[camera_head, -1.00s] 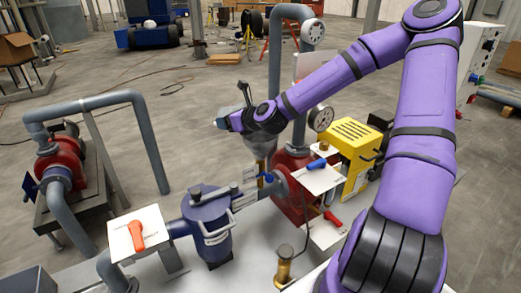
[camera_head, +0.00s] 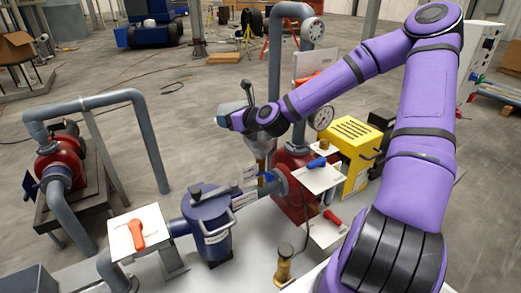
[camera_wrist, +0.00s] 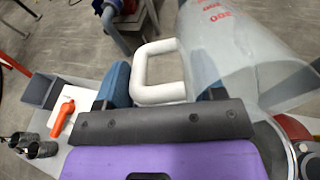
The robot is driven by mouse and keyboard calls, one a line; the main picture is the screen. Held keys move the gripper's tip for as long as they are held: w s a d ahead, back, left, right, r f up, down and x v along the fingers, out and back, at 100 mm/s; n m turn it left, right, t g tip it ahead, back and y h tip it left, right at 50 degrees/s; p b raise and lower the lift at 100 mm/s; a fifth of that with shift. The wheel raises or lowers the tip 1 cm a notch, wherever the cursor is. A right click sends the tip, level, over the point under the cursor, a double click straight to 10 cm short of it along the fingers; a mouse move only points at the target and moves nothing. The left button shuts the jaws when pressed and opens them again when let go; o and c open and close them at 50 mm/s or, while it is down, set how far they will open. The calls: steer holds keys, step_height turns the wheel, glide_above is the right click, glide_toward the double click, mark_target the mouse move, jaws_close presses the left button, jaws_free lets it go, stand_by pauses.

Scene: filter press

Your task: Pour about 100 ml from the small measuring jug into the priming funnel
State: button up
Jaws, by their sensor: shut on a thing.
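My gripper (camera_wrist: 163,88) is shut on the white handle (camera_wrist: 158,72) of the small measuring jug. The jug (camera_wrist: 235,50) is clear plastic with red graduation marks and fills the upper right of the wrist view. In the head view my gripper (camera_head: 233,122) is above the pump skid at mid-picture. A greyish translucent shape (camera_head: 262,146) shows just below the wrist there; jug and priming funnel cannot be told apart in it. How much liquid is in the jug, and whether any is flowing, cannot be told.
A blue strainer (camera_head: 208,228) stands left of the red pump (camera_head: 294,205). A pressure gauge (camera_head: 321,118) and a yellow motor (camera_head: 352,150) are close on the right. Orange (camera_head: 135,236), blue (camera_head: 317,163) and red (camera_head: 332,217) valve handles sit around.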

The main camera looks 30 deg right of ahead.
steer(key=shift+s+d+r+t, duration=0.15)
steer(key=shift+s+t, duration=0.2)
steer(key=shift+s, duration=0.05)
steer(key=shift+s+d+r+t, duration=0.15)
steer(key=shift+s+t, duration=0.2)
steer(key=shift+s, duration=0.05)
stand_by(1.4)
steer(key=w+g, duration=0.1)
steer(key=g, duration=0.1)
steer(key=w+g+h, duration=0.1)
steer(key=g, duration=0.1)
steer(key=shift+w+a+f, duration=0.1)
steer(key=shift+a+f, duration=0.05)
steer(key=shift+g, duration=0.3)
steer(key=shift+w+f+g+h+b, duration=0.15)
steer(key=shift+f+g+h+b, duration=0.25)
steer(key=shift+g, duration=0.5)
stand_by(1.4)
steer(key=shift+r, duration=0.15)
steer(key=shift+w+r+g+b, duration=0.1)
steer(key=shift+r+g+b, duration=0.05)
steer(key=shift+g+b, duration=0.2)
steer(key=shift+w+a+r+g+h, duration=0.1)
steer(key=shift+r+g+h, duration=0.15)
steer(key=shift+g+h, duration=0.1)
